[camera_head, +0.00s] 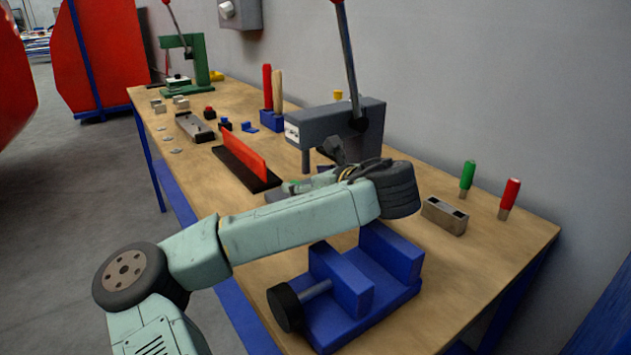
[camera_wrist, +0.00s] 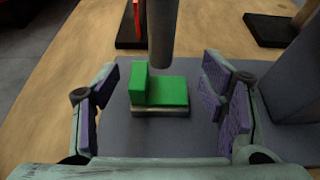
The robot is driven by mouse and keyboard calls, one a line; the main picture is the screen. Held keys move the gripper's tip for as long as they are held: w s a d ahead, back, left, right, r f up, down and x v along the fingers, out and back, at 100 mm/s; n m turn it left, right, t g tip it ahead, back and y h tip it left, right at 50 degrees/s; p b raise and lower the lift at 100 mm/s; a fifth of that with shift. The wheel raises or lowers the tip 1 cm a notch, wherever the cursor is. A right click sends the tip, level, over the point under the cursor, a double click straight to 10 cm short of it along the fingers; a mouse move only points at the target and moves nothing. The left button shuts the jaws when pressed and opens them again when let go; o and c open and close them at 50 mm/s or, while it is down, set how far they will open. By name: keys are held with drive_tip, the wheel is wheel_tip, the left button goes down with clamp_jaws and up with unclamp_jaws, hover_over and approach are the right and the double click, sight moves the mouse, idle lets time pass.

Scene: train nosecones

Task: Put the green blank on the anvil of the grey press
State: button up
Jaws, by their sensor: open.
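The green blank (camera_wrist: 165,91), a stepped block with a raised end at the left, rests on the pale metal anvil (camera_wrist: 158,112) of the grey press (camera_head: 345,128). The press's dark round ram (camera_wrist: 162,35) comes down over the blank; whether they touch I cannot tell. My gripper (camera_wrist: 162,88) is open, with its purple-padded fingers on either side of the blank and clear space between pads and blank. In the head view my arm hides most of the gripper and the anvil; the press lever stands up.
A red plate in a black stand (camera_head: 240,163) is left of the press. A blue vise (camera_head: 350,290) is in front, near my arm. A metal block with holes (camera_head: 444,215) and green (camera_head: 467,176) and red (camera_head: 510,195) handled tools stand right. A green press (camera_head: 190,70) stands at the far end.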

drive_tip(key=shift+r+p, duration=0.3)
drive_tip(key=b+v, duration=0.3)
drive_tip(key=v, duration=0.9)
drive_tip(key=shift+f, duration=0.25)
